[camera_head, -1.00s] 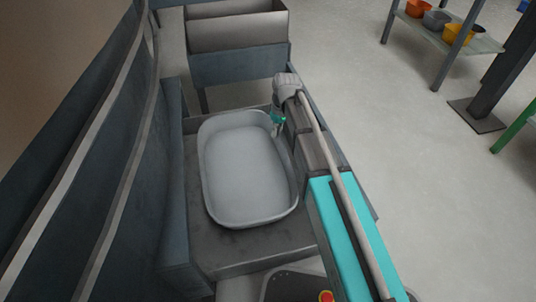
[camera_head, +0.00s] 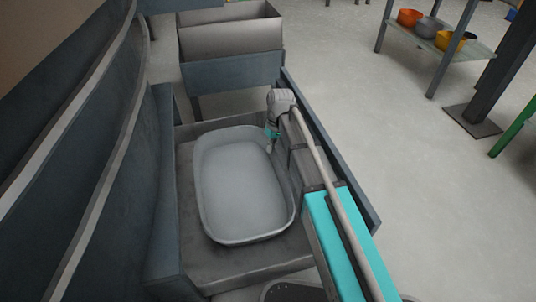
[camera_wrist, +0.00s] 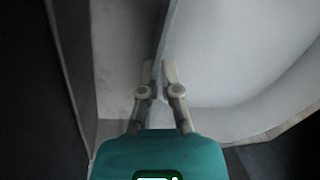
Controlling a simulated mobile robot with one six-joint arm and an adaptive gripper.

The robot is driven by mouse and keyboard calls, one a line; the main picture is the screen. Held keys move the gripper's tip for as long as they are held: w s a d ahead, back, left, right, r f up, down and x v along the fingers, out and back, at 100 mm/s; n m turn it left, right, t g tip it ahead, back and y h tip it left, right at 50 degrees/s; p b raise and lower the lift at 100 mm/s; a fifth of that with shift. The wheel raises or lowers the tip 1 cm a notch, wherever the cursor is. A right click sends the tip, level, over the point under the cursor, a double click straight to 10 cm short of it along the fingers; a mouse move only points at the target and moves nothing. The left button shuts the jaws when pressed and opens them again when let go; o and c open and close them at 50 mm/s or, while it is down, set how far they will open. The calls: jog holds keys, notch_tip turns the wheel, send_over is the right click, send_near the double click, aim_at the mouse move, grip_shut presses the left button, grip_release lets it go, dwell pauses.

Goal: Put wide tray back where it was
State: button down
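The wide tray (camera_head: 240,239) is a pale grey, rounded rectangular tub, empty inside. In the head view it is over the dark grey floor of a walled bay (camera_head: 240,268); I cannot tell whether it rests there or hangs slightly above. My gripper (camera_head: 270,145) is at the tray's far right rim. In the wrist view my gripper (camera_wrist: 159,70) has one finger outside and one inside the tray wall (camera_wrist: 215,70), close together on the rim. The fingertip contact is not fully clear.
A dark blue wall (camera_head: 75,160) curves along the left. A low blue panel (camera_head: 335,155) bounds the bay on the right. An open grey box (camera_head: 230,40) stands beyond the far end. A shelf with several bowls (camera_head: 425,27) and a dark post (camera_head: 495,75) are at right; open floor lies between.

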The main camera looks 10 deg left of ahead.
aim_at(270, 159)
jog(key=shift+f+b, duration=1.8)
jog(key=shift+f, duration=0.15)
jog(key=c, duration=0.8)
grip_release()
jog(key=shift+r, duration=0.25)
notch_tip(270, 159, up, 12)
jog(key=w+d+p, duration=0.1)
jog(key=p, duration=1.1)
jog(key=shift+w+d+f, duration=0.2)
jog(key=shift+w, duration=0.15)
